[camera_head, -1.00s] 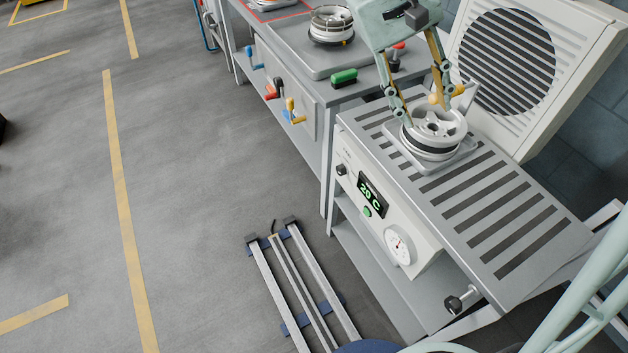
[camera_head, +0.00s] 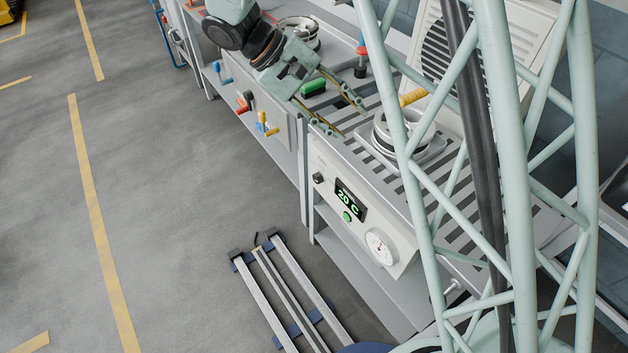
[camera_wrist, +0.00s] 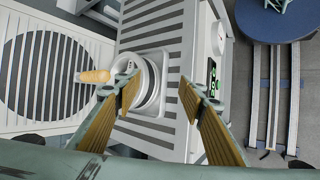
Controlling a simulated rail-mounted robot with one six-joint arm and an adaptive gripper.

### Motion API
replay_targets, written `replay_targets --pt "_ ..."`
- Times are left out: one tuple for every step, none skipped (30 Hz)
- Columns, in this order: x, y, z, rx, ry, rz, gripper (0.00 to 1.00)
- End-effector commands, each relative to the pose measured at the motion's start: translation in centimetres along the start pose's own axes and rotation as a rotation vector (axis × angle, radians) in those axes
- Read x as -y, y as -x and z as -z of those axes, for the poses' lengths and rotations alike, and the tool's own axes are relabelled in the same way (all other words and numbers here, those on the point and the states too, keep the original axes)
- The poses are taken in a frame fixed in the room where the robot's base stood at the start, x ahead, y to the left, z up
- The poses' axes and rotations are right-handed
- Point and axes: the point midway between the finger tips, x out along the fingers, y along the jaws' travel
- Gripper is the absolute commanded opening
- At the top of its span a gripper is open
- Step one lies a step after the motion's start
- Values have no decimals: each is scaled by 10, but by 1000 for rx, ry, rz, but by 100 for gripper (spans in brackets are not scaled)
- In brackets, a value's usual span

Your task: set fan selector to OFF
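The cooling unit with a slatted top (camera_head: 330,150) has a front panel (camera_head: 333,165) with a small black knob (camera_head: 318,178) at its left end, which may be the fan selector; its setting is too small to read. Another small knob (camera_head: 453,286) at the unit's lower right is partly hidden by my mast. My gripper (camera_head: 351,121) is open and empty above the unit's left end, left of the wheel (camera_head: 384,138). In the wrist view, the gripper (camera_wrist: 160,97) has its fingers apart, with the wheel (camera_wrist: 150,85) beyond the left finger.
The panel carries a display reading 20 C (camera_head: 350,199), a green button (camera_head: 347,216) and a round gauge (camera_head: 381,247). A bench with coloured levers (camera_head: 265,125) adjoins on the left. Floor rails (camera_head: 290,290) lie in front.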

Motion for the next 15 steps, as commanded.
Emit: replay_targets --pt "6 -2 6 3 11 -15 37" --pt "10 -2 9 4 15 -24 37" --pt "14 -4 13 6 22 -37 37" --pt "17 -5 16 7 27 -47 37" --pt "20 -5 19 8 32 -56 37" --pt "24 -7 23 10 39 -69 37" --pt "28 -8 26 11 45 -78 37" --pt "31 -8 29 12 50 -88 37" --pt "35 -10 33 14 58 -102 37" --pt "38 -11 35 15 62 -113 37" --pt "42 -12 38 17 68 -122 37" --pt "47 -14 41 19 75 -135 37" --pt "50 -14 44 19 81 -146 37" --pt "54 -15 46 20 88 -156 37" --pt "58 -16 50 22 95 -171 37"
